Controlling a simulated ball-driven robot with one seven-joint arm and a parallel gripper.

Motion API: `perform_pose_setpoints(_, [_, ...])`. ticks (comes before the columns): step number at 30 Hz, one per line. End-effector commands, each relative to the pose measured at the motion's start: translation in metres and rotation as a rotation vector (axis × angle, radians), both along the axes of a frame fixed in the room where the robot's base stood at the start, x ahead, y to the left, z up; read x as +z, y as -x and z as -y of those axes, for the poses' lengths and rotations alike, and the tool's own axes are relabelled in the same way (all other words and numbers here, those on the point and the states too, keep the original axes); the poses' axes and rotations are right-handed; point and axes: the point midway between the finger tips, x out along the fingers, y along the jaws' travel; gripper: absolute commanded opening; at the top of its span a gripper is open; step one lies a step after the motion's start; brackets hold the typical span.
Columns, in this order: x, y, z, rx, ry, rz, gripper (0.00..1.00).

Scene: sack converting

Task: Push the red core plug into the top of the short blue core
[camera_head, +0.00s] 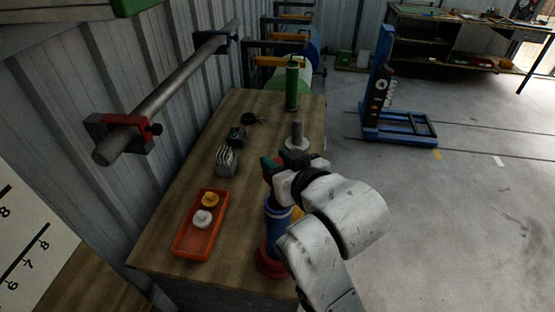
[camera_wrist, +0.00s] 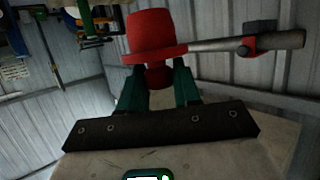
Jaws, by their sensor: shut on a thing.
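The red core plug (camera_wrist: 150,35) fills the top middle of the wrist view, its wide flanged body beyond the fingertips. My gripper (camera_wrist: 159,80) is shut on its narrower neck with dark green fingers. In the head view my gripper (camera_head: 272,166) is above the bench's right edge, and the plug is mostly hidden there. The short blue core (camera_head: 277,214), with pale bands, stands upright below my gripper, partly covered by my arm. Its top opening is hidden, and I cannot tell how far the plug is from it. A red base (camera_head: 266,262) shows beneath the core.
The wooden bench (camera_head: 165,238) holds an orange tray (camera_head: 183,247) with a yellow piece (camera_head: 210,199) and a white piece (camera_head: 202,219). Behind are a grey block (camera_head: 227,163), a grey post (camera_head: 297,136) and a green cylinder (camera_head: 292,85). A clamped bar (camera_head: 170,88) runs along the wall.

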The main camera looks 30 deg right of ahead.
Motion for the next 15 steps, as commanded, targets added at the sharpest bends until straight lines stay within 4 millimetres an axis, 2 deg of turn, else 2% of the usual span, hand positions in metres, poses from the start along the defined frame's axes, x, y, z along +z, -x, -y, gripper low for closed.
perform_pose_setpoints(15, [-0.029, 0.000, 0.000, 0.000, 0.000, 0.000, 0.03])
